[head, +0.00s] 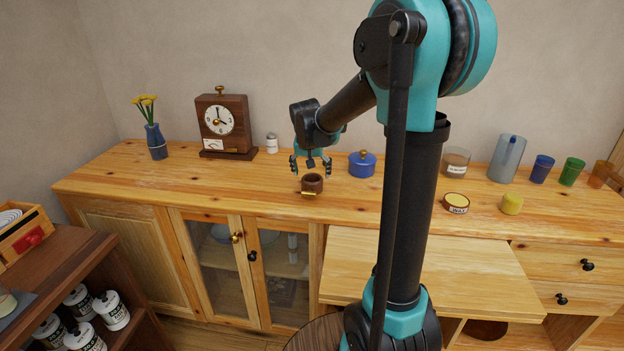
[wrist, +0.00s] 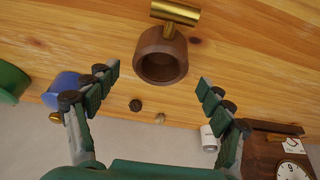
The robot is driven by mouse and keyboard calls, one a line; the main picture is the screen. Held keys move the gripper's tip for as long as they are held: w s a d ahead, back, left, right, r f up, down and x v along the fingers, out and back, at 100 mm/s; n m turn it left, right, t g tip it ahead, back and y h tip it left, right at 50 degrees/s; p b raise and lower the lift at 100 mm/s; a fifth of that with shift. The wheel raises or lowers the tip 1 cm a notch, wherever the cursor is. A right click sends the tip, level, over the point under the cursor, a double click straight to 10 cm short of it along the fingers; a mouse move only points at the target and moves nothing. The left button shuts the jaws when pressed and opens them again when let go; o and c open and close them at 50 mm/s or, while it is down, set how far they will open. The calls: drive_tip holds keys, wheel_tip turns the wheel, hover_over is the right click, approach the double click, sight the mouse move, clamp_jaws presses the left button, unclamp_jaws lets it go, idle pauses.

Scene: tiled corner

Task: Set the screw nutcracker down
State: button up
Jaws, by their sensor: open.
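The screw nutcracker is a small dark wooden cup (head: 312,183) with a brass screw and bar handle, standing on the light wood counter (head: 240,183). In the wrist view the nutcracker (wrist: 162,55) shows its round opening, with the brass bar (wrist: 175,12) at the top. My gripper (head: 311,168) is open above and just behind it in the head view. In the wrist view my gripper (wrist: 158,77) has its fingers spread wide, with nothing between the pads and a gap to the cup.
A blue lidded pot (head: 362,165) stands right of my gripper. A white jar (head: 272,143), a wooden clock (head: 221,125) and a flower vase (head: 156,141) stand left. The counter's front left is clear.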

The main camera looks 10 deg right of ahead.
drive_tip(key=d+v, duration=0.1)
drive_tip(key=v, duration=0.6)
drive_tip(key=shift+a+r, duration=0.15)
drive_tip(key=shift+a, duration=0.4)
drive_tip(key=shift+s, duration=0.1)
